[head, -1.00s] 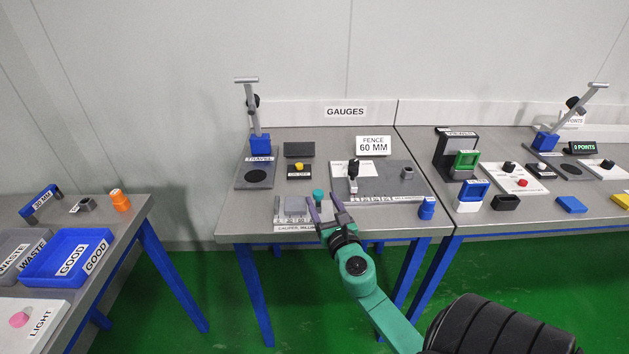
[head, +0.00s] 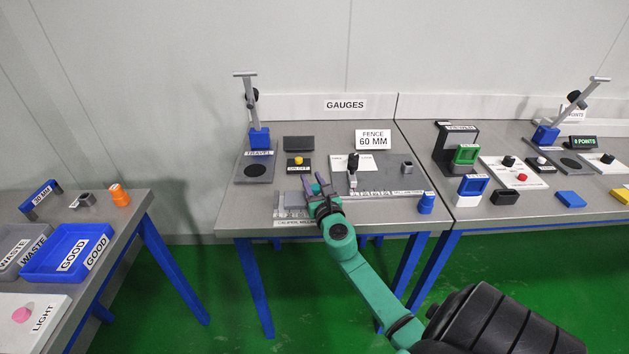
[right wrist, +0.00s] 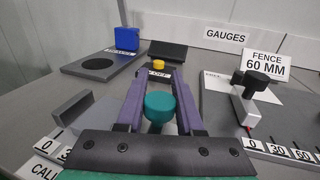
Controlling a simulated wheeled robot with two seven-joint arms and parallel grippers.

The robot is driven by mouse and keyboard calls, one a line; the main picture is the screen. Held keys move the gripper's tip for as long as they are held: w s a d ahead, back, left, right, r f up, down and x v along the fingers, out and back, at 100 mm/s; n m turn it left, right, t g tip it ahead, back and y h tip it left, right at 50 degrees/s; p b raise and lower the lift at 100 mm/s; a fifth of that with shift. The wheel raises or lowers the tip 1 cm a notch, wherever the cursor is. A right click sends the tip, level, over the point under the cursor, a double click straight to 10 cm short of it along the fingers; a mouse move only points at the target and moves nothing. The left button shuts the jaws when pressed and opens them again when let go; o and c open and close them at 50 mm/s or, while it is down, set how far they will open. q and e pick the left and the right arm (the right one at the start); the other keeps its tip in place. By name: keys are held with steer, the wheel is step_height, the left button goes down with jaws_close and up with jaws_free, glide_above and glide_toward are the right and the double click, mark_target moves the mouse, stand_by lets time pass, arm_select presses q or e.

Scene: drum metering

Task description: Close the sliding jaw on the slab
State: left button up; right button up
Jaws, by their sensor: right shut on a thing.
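The caliper (head: 290,213) is a flat grey plate with a printed scale at the front left of the middle bench. A grey block (right wrist: 72,110) stands at its left end in the right wrist view; I cannot tell whether it is the slab or the fixed jaw. A round teal knob (right wrist: 160,106), apparently the sliding jaw's, stands between the purple fingers of my right gripper (head: 315,184). My left gripper is not in view.
Right of the caliper lies the fence gauge (head: 385,180) with a black-knobbed stop (head: 352,165). Behind stand a grey plate with a black disc (head: 256,168) and a yellow button box (head: 298,162). A blue knob-shaped piece (head: 426,203) is at the bench's front right.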

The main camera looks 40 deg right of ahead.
steer(key=shift+w+a, duration=0.55)
steer(key=shift+a, duration=0.2)
steer(key=o, duration=1)
steer(key=b+v, duration=0.2)
steer(key=v, duration=1.2)
steer(key=shift+s+a, duration=0.1)
steer(key=shift+s, duration=0.2)
steer(key=shift+f, duration=0.1)
